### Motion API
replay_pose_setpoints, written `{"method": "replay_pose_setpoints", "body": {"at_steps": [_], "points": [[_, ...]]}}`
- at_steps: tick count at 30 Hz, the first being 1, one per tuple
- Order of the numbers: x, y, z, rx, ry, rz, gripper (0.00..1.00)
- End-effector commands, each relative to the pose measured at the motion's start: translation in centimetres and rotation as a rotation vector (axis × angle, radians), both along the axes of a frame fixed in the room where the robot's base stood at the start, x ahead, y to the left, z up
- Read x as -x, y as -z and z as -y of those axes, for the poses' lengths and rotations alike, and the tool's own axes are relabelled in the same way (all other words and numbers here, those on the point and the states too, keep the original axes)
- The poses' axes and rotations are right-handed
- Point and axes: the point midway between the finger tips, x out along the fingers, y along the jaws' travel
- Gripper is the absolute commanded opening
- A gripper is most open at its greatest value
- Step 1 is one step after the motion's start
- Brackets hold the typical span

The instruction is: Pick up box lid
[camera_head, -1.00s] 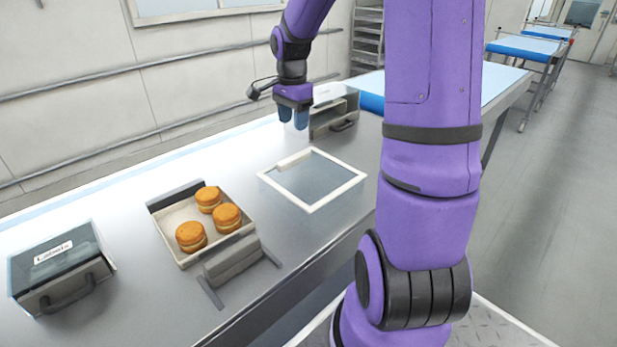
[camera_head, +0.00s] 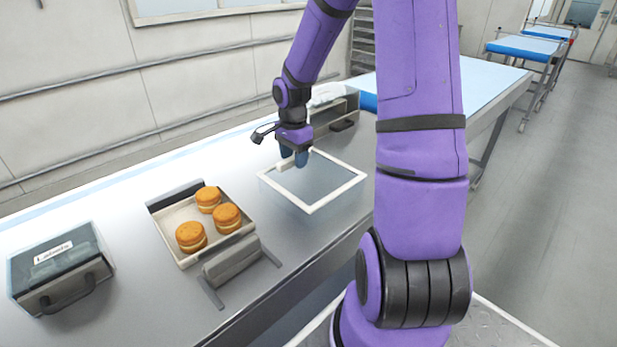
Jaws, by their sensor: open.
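The box lid (camera_head: 335,202) is a clear panel with a white frame, and it lies on the steel table to the right of the open box. My gripper (camera_head: 294,159) is open and points down at the lid's far edge, near its back left part. I cannot tell whether the fingers touch the lid or straddle its edge. The open box (camera_head: 180,259) is a pale tray holding three orange-brown filled rounds (camera_head: 227,217).
A box marked Labels (camera_head: 62,268) stands at the table's left end. A grey handled container (camera_head: 335,120) stands behind my gripper. Dark brackets flank the open box, with a grey block (camera_head: 231,262) at its front. Bare steel separates the box from the lid.

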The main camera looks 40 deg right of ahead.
Motion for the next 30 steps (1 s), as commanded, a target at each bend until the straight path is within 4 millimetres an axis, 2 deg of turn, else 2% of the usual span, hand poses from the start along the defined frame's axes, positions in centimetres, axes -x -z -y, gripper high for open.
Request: {"method": "replay_pose_setpoints", "body": {"at_steps": [6,8,13,23,30], "points": [[0.0,0.1,0.0,0.0,0.001,0.0,0.51],[0.0,0.1,0.0,0.0,0.001,0.0,0.4],[0.0,0.1,0.0,0.0,0.001,0.0,0.01],[-0.1,0.0,0.0,0.001,0.001,0.001,0.0],[-0.4,-1.1,0.1,0.001,0.0,0.001,0.0]]}}
